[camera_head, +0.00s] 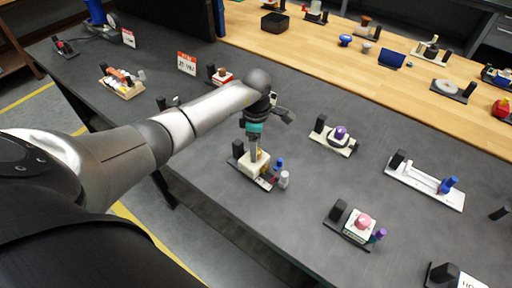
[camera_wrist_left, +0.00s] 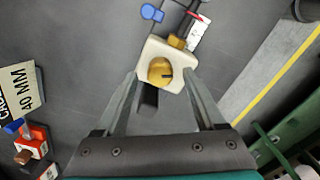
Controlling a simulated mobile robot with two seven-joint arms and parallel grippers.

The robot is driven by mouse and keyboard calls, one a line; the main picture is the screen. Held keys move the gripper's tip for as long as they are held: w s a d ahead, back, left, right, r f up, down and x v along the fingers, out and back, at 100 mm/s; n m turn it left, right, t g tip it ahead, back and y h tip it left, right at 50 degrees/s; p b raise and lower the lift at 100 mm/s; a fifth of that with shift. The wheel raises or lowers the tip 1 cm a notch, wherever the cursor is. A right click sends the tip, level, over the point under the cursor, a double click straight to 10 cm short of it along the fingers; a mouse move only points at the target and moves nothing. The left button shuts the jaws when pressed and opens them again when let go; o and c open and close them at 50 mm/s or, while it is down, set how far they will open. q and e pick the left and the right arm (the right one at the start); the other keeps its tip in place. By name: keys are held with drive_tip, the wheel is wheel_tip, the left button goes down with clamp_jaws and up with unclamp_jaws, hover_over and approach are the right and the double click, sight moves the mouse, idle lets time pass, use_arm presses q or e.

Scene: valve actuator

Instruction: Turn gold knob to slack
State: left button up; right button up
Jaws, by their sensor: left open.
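The gold knob (camera_wrist_left: 160,71) is round with a dark slot and sits on a cream valve block (camera_wrist_left: 176,53) in the left wrist view. In the head view the cream block (camera_head: 250,167) is on the dark table under my left gripper (camera_head: 253,152). In the wrist view my left gripper (camera_wrist_left: 165,82) is open, with one finger on each side of the block and knob. I cannot tell whether the fingers touch the block. A gold fitting (camera_wrist_left: 177,41) is on the block's far side. My right gripper is out of view.
Beside the block are a blue knob (camera_head: 278,163) and a silver cylinder (camera_head: 284,179). A pink-knob device (camera_head: 362,221) and a purple-knob device (camera_head: 340,132) stand to the right. Bare dark tabletop lies between them.

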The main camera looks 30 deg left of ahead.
use_arm(q)
drive_tip(key=shift+f, duration=0.55)
clamp_jaws()
